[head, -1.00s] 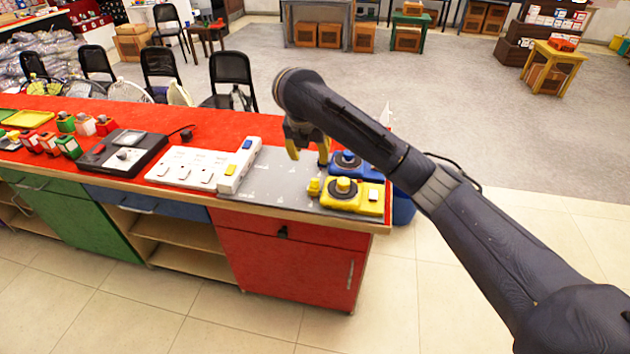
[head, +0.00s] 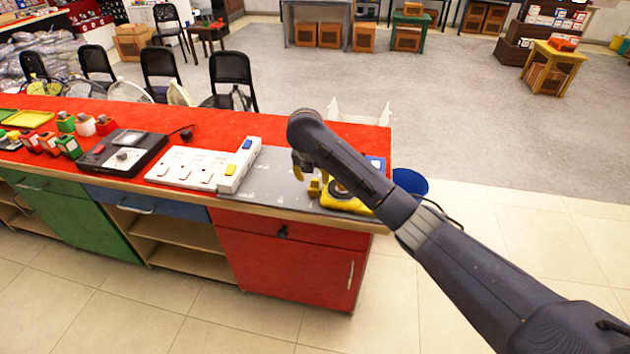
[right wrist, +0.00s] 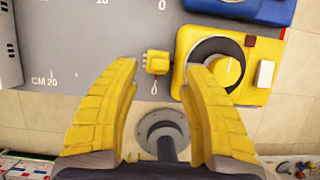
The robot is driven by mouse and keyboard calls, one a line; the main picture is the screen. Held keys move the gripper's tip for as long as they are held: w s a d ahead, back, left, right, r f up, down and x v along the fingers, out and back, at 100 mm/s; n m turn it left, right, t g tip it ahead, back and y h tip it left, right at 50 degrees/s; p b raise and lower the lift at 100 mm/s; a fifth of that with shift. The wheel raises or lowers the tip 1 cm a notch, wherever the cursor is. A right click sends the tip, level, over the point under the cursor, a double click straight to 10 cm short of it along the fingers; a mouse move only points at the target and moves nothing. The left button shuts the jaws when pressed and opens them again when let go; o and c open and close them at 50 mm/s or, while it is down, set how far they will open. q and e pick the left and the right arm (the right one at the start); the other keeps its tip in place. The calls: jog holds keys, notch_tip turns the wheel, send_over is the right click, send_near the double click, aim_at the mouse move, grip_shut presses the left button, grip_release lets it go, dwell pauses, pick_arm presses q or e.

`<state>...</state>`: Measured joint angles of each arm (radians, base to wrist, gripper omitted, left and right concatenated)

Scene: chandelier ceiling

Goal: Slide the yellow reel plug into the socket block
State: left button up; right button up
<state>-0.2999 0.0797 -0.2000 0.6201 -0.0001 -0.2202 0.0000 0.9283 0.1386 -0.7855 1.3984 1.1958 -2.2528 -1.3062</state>
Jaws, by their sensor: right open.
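The yellow reel (head: 345,200) sits near the right end of the counter, partly hidden behind my right arm. Its small yellow plug (head: 314,188) lies just left of it on the grey mat (head: 270,185). In the right wrist view the plug (right wrist: 157,63) is between and beyond the open fingertips, next to the yellow reel (right wrist: 188,75). My right gripper (head: 303,172) is open and empty near the plug. In the right wrist view the right gripper (right wrist: 165,75) has the reel's dial near its right finger. The white socket block (head: 238,165) stands left of the mat. My left gripper is not in view.
A blue reel (head: 376,163) is mostly hidden behind my arm; its edge shows in the right wrist view (right wrist: 245,8). The mat between socket block and plug is clear.

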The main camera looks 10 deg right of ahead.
aim_at(315, 180)
jog(key=shift+x, duration=2.25)
grip_shut()
jog(key=shift+d+r, duration=0.1)
